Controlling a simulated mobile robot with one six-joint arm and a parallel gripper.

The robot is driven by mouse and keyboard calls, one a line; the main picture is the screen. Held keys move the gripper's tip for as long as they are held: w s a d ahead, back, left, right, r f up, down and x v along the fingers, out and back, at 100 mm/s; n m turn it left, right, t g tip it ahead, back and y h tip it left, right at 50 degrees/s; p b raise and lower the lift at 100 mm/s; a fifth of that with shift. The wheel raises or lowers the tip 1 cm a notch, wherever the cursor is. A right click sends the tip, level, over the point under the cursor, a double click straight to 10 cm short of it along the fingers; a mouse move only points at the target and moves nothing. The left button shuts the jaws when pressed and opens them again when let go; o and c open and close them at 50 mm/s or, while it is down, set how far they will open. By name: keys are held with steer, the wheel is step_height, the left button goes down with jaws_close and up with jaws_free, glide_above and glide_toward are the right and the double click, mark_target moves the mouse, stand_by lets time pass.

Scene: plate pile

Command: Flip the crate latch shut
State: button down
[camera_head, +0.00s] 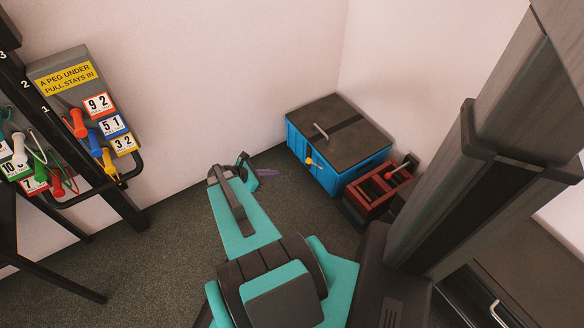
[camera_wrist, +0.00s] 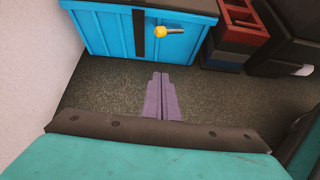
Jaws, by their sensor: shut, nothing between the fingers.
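A blue crate (camera_head: 316,170) with a dark lid (camera_head: 345,120) stands on the floor against the back wall. The lid lies flat on top and has a grey handle bar. A yellow-knobbed latch (camera_head: 310,162) sits on the crate's front face, beside a dark vertical strap. In the wrist view the crate (camera_wrist: 100,35) fills the top, and the latch (camera_wrist: 160,31) points to the right of the strap. My gripper (camera_head: 272,174) has purple fingers and is in front of the crate, apart from it. In the wrist view the gripper fingers (camera_wrist: 160,80) are together and empty, below the latch.
A dark red slotted crate (camera_head: 375,192) stands right of the blue crate. A rack (camera_head: 85,110) with coloured handles and number tags stands at the left. A dark post (camera_head: 450,190) rises at the right. Bare floor (camera_head: 165,215) lies left of my arm.

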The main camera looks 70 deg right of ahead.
steer(key=w+a+f+m+t+y, duration=0.15)
steer(key=w+a+f, duration=0.25)
steer(key=a, duration=0.7)
steer(key=w+a+f+m+t+y, duration=0.1)
steer(key=w+a+f+m+y, duration=0.25)
steer(key=a, duration=0.85)
steer(key=s+a+f+m+y, duration=0.2)
steer(key=a, duration=1.1)
steer(key=s+a+f+m+y, duration=0.1)
steer(key=s+a+f+m, duration=0.1)
steer(key=a, duration=1.1)
steer(key=shift+a+f+m+g+y, duration=0.25)
steer(key=shift+a+m+g+y, duration=0.15)
steer(key=shift+m, duration=0.2)
steer(key=shift+s+d, duration=0.1)
steer(key=shift+d, duration=0.1)
